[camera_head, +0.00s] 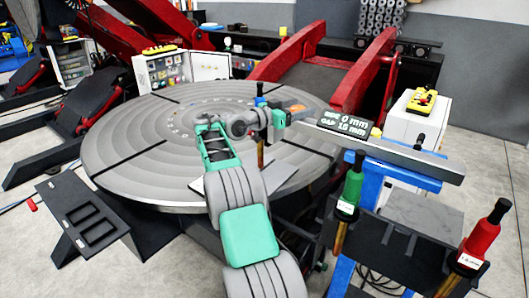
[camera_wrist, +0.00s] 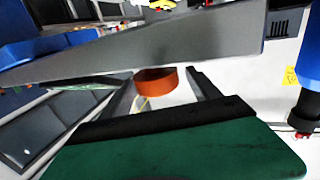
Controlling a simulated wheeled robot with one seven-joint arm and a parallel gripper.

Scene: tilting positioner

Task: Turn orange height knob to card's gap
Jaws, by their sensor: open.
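The orange height knob (camera_wrist: 155,81) shows in the wrist view as a short round cylinder under a grey bar (camera_wrist: 180,45). My gripper (camera_wrist: 160,76) is open, with one finger on each side of the knob; I cannot tell whether either touches it. In the head view, my gripper (camera_head: 284,114) is beside a small orange part (camera_head: 297,107), probably the knob, at the left end of the bar. The dark card (camera_head: 345,123) on the bar shows "0 mm" on its upper line and "GAP 15 mm" below.
A large round grey turntable (camera_head: 130,150) lies behind and left of my arm. Green-handled (camera_head: 352,183) and red-handled (camera_head: 482,232) tools stand at the right front. A blue-handled tool (camera_head: 260,97) stands close to my gripper. A white cabinet (camera_head: 402,125) is at the right.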

